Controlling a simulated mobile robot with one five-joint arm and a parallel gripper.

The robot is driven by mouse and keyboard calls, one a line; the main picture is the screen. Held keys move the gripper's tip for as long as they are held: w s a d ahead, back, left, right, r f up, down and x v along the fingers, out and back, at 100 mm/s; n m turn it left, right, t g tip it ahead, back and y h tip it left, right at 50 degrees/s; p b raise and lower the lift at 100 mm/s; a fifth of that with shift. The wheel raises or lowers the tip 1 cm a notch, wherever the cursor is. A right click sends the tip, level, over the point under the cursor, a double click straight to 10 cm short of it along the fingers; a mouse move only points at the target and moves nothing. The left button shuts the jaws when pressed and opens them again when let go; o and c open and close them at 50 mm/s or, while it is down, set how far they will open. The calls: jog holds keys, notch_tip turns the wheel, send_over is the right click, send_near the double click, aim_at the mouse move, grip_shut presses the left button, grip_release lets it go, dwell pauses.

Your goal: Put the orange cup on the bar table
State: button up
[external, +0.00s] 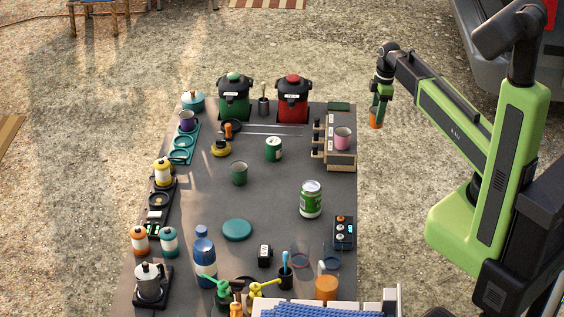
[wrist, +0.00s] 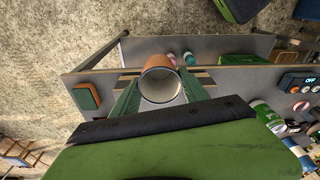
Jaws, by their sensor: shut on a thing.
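The orange cup (external: 376,120) hangs in the air at the lower end of my gripper (external: 379,103), to the right of the dark table's far right corner in the external view. The wrist view shows the orange cup (wrist: 160,82) between the two green fingers, its pale inside facing the camera. My gripper is shut on it. The dark grey table (external: 270,208) is covered with camp items. I cannot tell for sure whether this is the bar table; no other table is clearly marked as one.
A wooden rack (external: 341,158) with a pink cup (external: 342,138) stands at the table's right edge. A green can (external: 311,200) and a black control box (external: 343,232) stand nearer. A red pot (external: 292,99) and a green pot (external: 234,98) stand at the back. The table's middle has bare patches.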

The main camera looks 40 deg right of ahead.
jog(key=shift+n, duration=0.7)
jog(key=w+a, duration=0.3)
jog(key=w+a+p, duration=0.1)
jog(key=w+a, duration=0.2)
jog(key=shift+a+r, duration=0.2)
jog(key=shift+a, duration=0.1)
jog(key=w+a+n+p, duration=0.1)
jog(key=w+a, duration=0.3)
jog(key=a, duration=0.4)
jog(key=s+a+n, duration=0.3)
jog(key=s+a, duration=0.6)
jog(key=a, duration=0.2)
jog(key=shift+g, duration=0.3)
jog(key=w+a+f+b, duration=0.1)
jog(key=a+f+b, duration=0.2)
jog(key=b, duration=0.1)
jog(key=w+a+f+b, duration=0.1)
jog(key=a+f+b, duration=0.3)
jog(key=w+a+f+b, duration=0.1)
jog(key=a+f+b, duration=0.3)
jog(key=shift+w+f, duration=0.25)
jog(key=shift+r, duration=0.3)
jog(key=shift+f, duration=0.3)
jog(key=o, duration=1.4)
jog(key=shift+r, duration=0.1)
